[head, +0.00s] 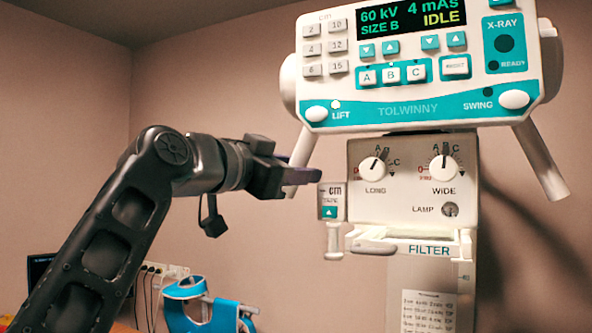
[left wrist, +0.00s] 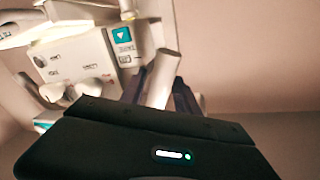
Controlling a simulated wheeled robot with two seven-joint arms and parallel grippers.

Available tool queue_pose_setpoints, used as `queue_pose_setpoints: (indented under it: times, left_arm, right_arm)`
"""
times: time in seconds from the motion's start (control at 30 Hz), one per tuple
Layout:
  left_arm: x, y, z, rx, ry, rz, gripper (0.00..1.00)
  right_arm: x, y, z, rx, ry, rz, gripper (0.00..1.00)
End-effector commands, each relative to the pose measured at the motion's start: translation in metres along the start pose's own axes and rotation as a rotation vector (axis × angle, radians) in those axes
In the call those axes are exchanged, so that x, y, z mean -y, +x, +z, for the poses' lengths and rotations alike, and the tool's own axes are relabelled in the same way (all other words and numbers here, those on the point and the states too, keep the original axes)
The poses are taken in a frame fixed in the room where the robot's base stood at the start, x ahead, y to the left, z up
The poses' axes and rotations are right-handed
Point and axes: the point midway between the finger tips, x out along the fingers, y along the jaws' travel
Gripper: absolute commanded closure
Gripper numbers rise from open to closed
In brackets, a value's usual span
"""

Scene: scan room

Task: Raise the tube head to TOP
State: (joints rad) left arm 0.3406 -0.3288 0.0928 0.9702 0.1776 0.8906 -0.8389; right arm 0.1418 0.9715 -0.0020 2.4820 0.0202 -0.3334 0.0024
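The tube head (head: 405,113) has a white and teal control panel on its front. Its display reads 60 kV, 4 mAs, SIZE B, IDLE. The small lamp by the LIFT knob (head: 317,113) looks white; the one by the SWING knob (head: 514,100) is dark. White handles slant down at the left (head: 303,148) and right (head: 541,160). My left gripper (head: 303,177) is at the left handle's lower part. In the left wrist view the handle (left wrist: 163,78) stands between the two dark fingers; whether they press on it is unclear. My right gripper is not in view.
Below the panel hangs the collimator box (head: 405,168) with LONG and WIDE dials and a FILTER slot. A small box with a teal arrow button (head: 329,212) sits by my left fingertips. A teal and white chair-like item (head: 205,305) stands low at the left.

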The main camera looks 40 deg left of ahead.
Motion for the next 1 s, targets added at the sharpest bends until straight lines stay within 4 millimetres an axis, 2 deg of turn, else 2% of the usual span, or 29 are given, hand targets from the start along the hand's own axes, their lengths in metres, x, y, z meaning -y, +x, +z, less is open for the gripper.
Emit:
queue_pose_setpoints:
  times: [0.1,0.47,0.57,0.8,1.0]
  left_arm:
    - [0.000,0.000,0.000,0.000,0.000,0.000,0.52]
    - [0.000,-0.005,0.001,-0.001,0.001,-0.001,0.52]
    - [0.000,-0.016,0.001,-0.002,0.001,-0.003,0.52]
    - [-0.001,-0.056,0.002,-0.003,0.001,-0.002,0.52]
    - [0.000,-0.076,0.001,-0.001,0.000,-0.001,0.52]
  right_arm:
    - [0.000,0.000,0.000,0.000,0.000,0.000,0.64]
    - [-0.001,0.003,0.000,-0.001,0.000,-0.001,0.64]
    - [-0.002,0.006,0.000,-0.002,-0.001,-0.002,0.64]
    - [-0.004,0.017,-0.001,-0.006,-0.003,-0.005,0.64]
    - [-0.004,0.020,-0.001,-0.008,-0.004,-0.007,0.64]
